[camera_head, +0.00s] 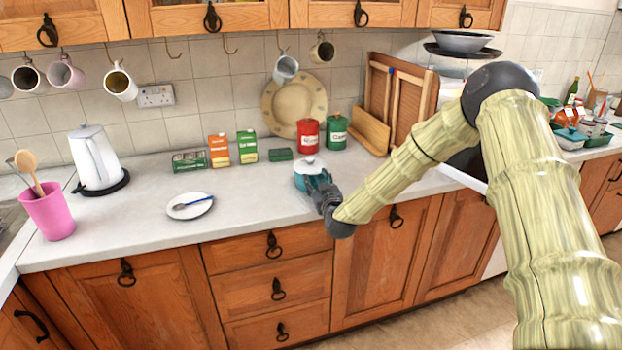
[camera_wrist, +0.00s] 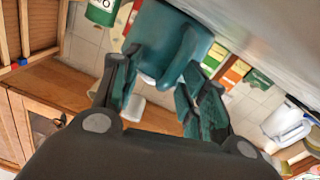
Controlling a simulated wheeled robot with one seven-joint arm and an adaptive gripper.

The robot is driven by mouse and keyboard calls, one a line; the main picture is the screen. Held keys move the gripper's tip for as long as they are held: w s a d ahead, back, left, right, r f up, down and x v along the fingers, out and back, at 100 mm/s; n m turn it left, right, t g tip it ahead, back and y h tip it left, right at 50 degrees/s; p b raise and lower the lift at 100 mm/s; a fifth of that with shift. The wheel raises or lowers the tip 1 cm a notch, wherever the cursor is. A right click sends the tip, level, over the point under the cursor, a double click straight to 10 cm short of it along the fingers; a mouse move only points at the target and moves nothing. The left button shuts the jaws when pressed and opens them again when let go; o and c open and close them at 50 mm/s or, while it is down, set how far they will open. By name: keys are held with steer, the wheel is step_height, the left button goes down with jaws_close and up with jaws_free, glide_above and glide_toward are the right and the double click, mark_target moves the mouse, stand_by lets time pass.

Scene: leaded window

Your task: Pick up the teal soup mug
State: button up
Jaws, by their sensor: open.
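I cannot tell whether either finger touches the mug.
Behind the mug stand a red canister (camera_head: 308,136), a green canister (camera_head: 337,132) and a small green box (camera_head: 280,154). The counter between plate and mug is clear.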

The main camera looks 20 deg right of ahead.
steer(key=shift+w, duration=0.1)
jaws_close()
stand_by(0.7)
